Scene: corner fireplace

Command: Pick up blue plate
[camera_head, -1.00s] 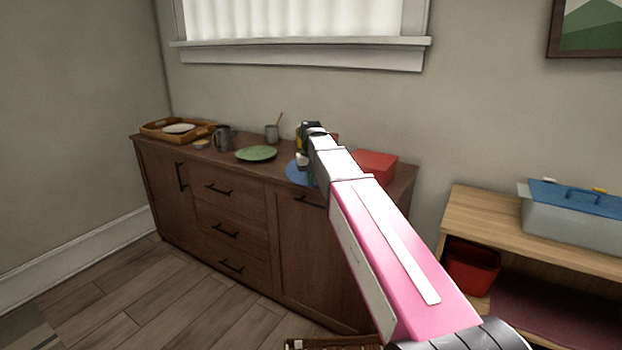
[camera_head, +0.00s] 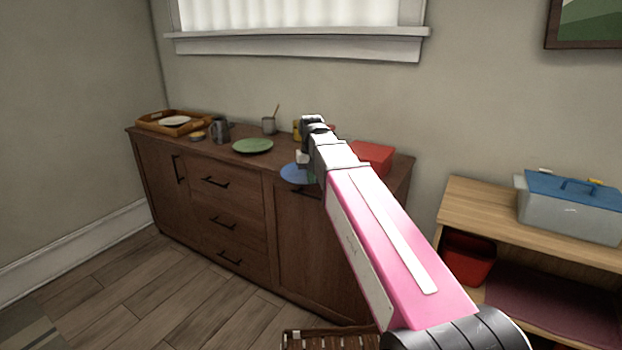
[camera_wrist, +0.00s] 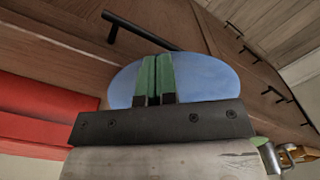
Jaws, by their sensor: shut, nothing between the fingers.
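The blue plate (camera_head: 296,174) lies at the front edge of the dark wooden sideboard (camera_head: 230,165) and seems to jut over it. My arm hides its right part in the head view. In the wrist view the blue plate (camera_wrist: 210,80) fills the middle and partly covers a black drawer handle. My gripper (camera_wrist: 158,62) has two green fingers side by side, shut, with nothing between them. They overlap the plate in the picture; whether they touch it I cannot tell. In the head view the fingers are hidden by my wrist.
A green plate (camera_head: 253,146), a grey mug (camera_head: 219,131), a cup (camera_head: 269,126) and a wooden tray (camera_head: 150,124) stand left of the blue plate. A red box (camera_head: 373,157) stands to its right. A wooden shelf (camera_head: 480,207) with a blue-lidded bin (camera_head: 572,205) is farther right.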

